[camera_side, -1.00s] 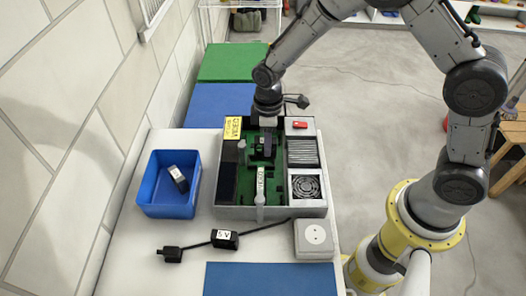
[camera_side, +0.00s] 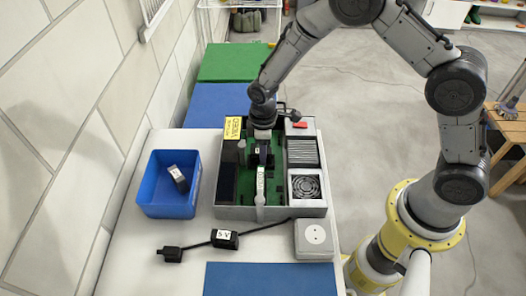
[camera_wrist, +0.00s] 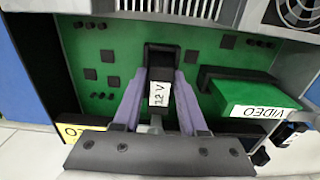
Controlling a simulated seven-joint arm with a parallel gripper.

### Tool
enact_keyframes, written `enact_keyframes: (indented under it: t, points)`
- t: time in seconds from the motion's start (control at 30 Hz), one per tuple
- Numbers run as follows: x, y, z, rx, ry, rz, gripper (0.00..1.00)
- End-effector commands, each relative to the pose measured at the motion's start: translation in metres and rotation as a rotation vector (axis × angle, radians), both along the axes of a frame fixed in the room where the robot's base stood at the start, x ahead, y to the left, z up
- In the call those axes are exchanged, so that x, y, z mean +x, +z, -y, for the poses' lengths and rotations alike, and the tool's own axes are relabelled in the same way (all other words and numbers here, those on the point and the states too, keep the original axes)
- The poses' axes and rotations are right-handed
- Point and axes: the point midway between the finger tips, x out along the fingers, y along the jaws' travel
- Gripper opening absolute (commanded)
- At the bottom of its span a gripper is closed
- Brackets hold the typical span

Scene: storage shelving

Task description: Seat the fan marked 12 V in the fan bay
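The fan marked 12 V is a black block with a white label (camera_wrist: 160,94), between the purple fingers of my gripper (camera_wrist: 158,108) in the wrist view. The fingers press against both its sides. In the side view my gripper (camera_side: 264,134) points down into the open grey case, and the dark block (camera_side: 262,157) shows beneath it, over the green board. A black bracket-like shape (camera_wrist: 162,48) shows at the block's far end. I cannot tell which opening is the fan bay, nor whether the block touches the board.
The case (camera_side: 300,211) holds a VIDEO-labelled card (camera_wrist: 252,100), a finned block (camera_side: 302,152) and a round fan grille (camera_side: 305,187).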

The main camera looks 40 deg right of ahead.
Motion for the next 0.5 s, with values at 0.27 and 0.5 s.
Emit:
enact_keyframes:
  t: [0.27, 0.5]
  points:
    - [-0.0001, 0.0003, 0.0001, 0.0, 0.0, 0.0, 0.61]
    - [0.0009, 0.0099, -0.0002, 0.001, 0.0, 0.004, 0.61]
